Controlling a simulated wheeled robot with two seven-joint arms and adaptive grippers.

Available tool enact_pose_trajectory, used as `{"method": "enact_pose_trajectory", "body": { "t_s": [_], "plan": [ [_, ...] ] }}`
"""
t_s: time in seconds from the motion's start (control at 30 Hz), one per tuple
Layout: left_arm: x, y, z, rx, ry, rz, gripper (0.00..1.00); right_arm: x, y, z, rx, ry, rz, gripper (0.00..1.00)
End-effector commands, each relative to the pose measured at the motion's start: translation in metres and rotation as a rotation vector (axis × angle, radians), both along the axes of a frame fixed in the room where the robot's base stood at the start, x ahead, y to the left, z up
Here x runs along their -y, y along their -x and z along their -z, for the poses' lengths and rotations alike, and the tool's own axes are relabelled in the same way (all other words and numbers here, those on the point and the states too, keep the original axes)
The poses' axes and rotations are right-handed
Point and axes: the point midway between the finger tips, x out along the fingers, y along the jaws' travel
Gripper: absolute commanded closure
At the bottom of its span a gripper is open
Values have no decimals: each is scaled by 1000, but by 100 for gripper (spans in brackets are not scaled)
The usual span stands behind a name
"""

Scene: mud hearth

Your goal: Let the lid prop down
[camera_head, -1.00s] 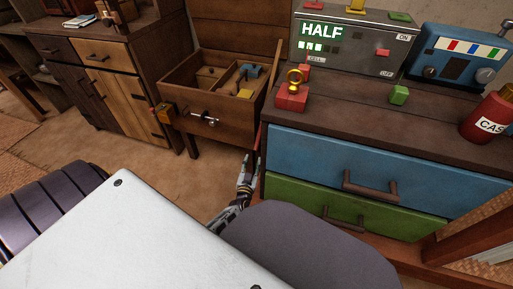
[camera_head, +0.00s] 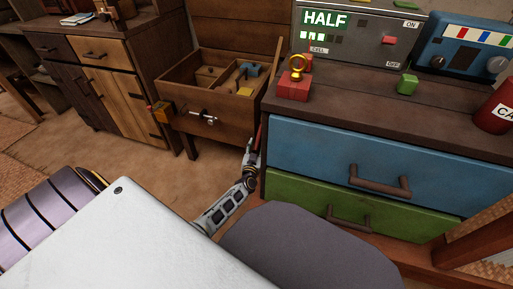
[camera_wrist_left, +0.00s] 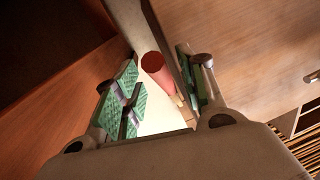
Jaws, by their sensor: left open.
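A wooden chest (camera_head: 235,130) stands with its lid (camera_head: 235,28) raised at the back. A slim red piece (camera_head: 258,136), possibly the prop's handle, shows at the chest's right side by the dresser. My left gripper (camera_head: 252,152) is just below it, in the gap between chest and dresser. In the left wrist view, a red cylinder (camera_wrist_left: 156,68) lies ahead, between and slightly beyond the open green-padded fingers (camera_wrist_left: 160,90). I cannot tell whether they touch it. Most of the prop is hidden. My right gripper is not in view.
A dresser with a blue drawer (camera_head: 315,155) and a green drawer (camera_head: 300,195) stands close on the right. A grey panel reading HALF (camera_head: 365,40) and a red block with a gold ring (camera_head: 294,90) sit on top. A wooden cabinet (camera_head: 125,90) stands left.

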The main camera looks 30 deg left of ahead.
Motion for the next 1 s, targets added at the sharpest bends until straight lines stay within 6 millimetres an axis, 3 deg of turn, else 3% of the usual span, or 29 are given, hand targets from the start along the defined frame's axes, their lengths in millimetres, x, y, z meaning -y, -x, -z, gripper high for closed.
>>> {"method": "enact_pose_trajectory", "body": {
  "t_s": [0.5, 0.8, 1.0],
  "plan": [
    [-3, -7, -1, 0, 0, 0, 61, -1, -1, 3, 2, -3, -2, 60],
    [-3, -7, 0, 0, 0, 0, 99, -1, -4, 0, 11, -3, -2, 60],
    [-3, -7, 0, 0, 0, 0, 100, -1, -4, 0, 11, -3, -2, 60]
  ]
}}
